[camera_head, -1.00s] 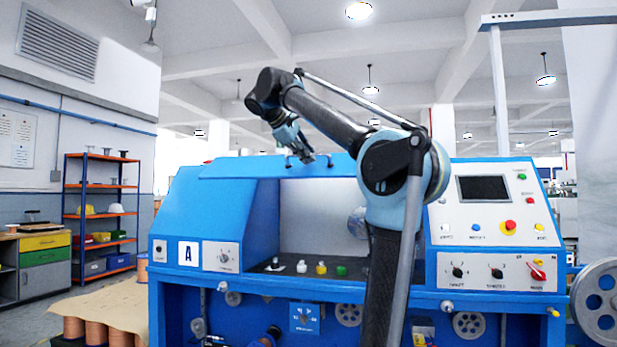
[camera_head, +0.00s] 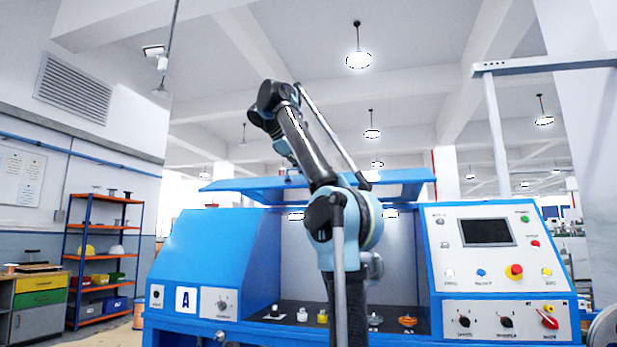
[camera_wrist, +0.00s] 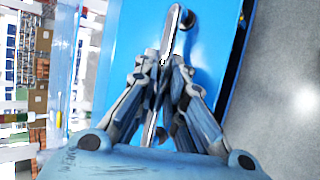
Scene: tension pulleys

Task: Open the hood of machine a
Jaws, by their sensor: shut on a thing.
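Machine a (camera_head: 205,250) is the blue machine with the "A" label (camera_head: 186,300) in the head view. Its blue hood (camera_head: 400,182) is lifted and stands out nearly level above the open work chamber (camera_head: 400,245). In the wrist view, the hood (camera_wrist: 215,45) fills the middle, with a shiny metal bar handle (camera_wrist: 172,35) running along it. My gripper (camera_wrist: 166,75) is shut on this handle, its fingers on both sides of it. In the head view my arm crosses in front of the hood and hides the handle and most of the gripper.
A control panel (camera_head: 487,245) with a screen and several buttons is to the right of the chamber. Small coloured parts (camera_head: 302,314) line the chamber floor. An orange and blue shelf (camera_head: 100,260) stands at the left wall. The space above the hood is clear.

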